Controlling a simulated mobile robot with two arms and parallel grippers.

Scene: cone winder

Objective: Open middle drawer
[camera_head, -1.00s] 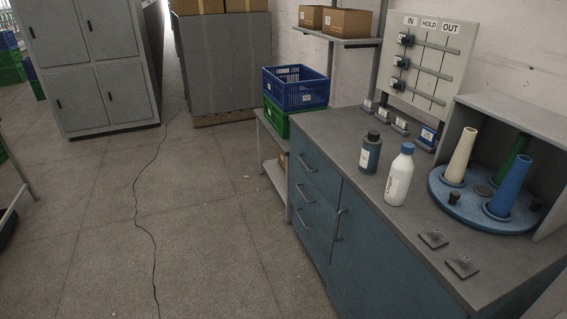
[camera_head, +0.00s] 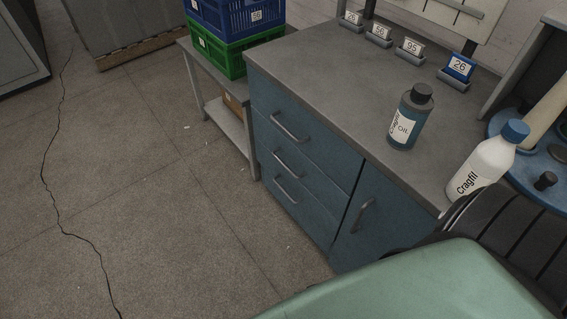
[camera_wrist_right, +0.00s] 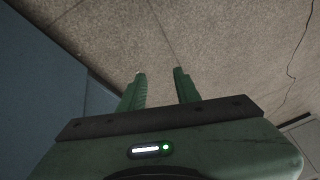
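The blue cabinet (camera_head: 347,214) has a column of three drawers beside a door. The middle drawer (camera_head: 313,182) looks shut and flush, with a grey bar handle (camera_head: 287,165) between the top drawer's handle (camera_head: 289,128) and the bottom drawer's handle (camera_head: 286,192). My green right arm (camera_head: 430,285) covers the lower right of the head view, in front of the door. In the right wrist view, my right gripper (camera_wrist_right: 159,80) is open and empty, with floor beyond its fingers and a blue cabinet face (camera_wrist_right: 40,85) at left. My left gripper is out of view.
An oil bottle (camera_head: 410,118) and a white bottle (camera_head: 480,168) stand on the grey countertop (camera_head: 330,85). A low side table (camera_head: 228,112) with a green crate (camera_head: 222,59) and a blue crate (camera_head: 236,17) stands left of the cabinet. The floor (camera_head: 165,200) in front is clear.

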